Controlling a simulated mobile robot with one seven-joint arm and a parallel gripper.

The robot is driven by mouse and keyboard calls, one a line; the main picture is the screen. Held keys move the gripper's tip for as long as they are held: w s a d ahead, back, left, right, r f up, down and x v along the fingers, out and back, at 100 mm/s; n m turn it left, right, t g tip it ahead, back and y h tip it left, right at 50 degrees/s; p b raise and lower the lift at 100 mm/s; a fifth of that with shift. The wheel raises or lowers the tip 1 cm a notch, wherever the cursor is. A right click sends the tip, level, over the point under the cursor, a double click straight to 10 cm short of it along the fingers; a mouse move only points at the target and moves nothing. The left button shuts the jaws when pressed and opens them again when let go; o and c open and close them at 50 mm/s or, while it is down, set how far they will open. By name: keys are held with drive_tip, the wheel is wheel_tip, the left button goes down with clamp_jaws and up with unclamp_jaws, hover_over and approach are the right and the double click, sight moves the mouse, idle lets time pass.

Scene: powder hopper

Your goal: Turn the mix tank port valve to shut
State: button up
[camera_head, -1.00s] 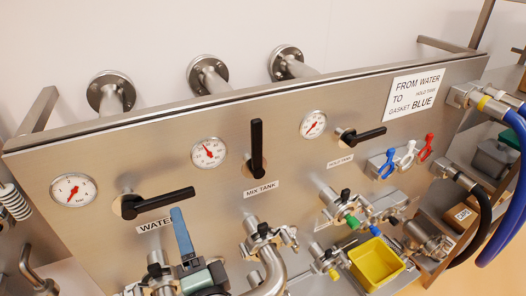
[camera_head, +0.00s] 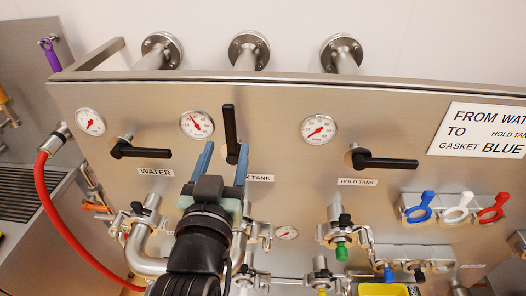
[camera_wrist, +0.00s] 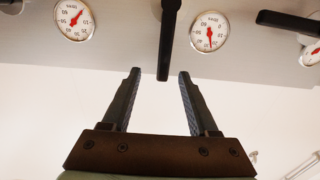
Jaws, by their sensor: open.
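The mix tank port valve has a black lever handle (camera_head: 229,125) that stands upright on the steel panel. Its label (camera_head: 260,178) is partly covered by my gripper, with "X TANK" readable. My gripper (camera_head: 226,146) is open, with its blue-grey fingers pointing up the panel in front of the valve's lower end. In the wrist view, the black handle (camera_wrist: 168,40) runs down from the top edge, and its free end lies in line with the gap between my open fingertips (camera_wrist: 160,72). I cannot tell how far the fingers are from it in depth.
The water lever (camera_head: 142,152) and hold tank lever (camera_head: 385,161) lie sideways on either side. Round gauges (camera_head: 196,124) sit between the valves. Clamped pipe fittings (camera_head: 338,232) crowd below.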

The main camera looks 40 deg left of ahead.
sight(229, 128)
drive_tip(key=x, duration=0.8)
drive_tip(key=shift+s+a+b, duration=0.15)
drive_tip(key=shift+a+b, duration=0.15)
drive_tip(key=shift+a, duration=0.05)
drive_tip(key=shift+w+a, duration=0.1)
drive_tip(key=shift+w, duration=0.15)
clamp_jaws()
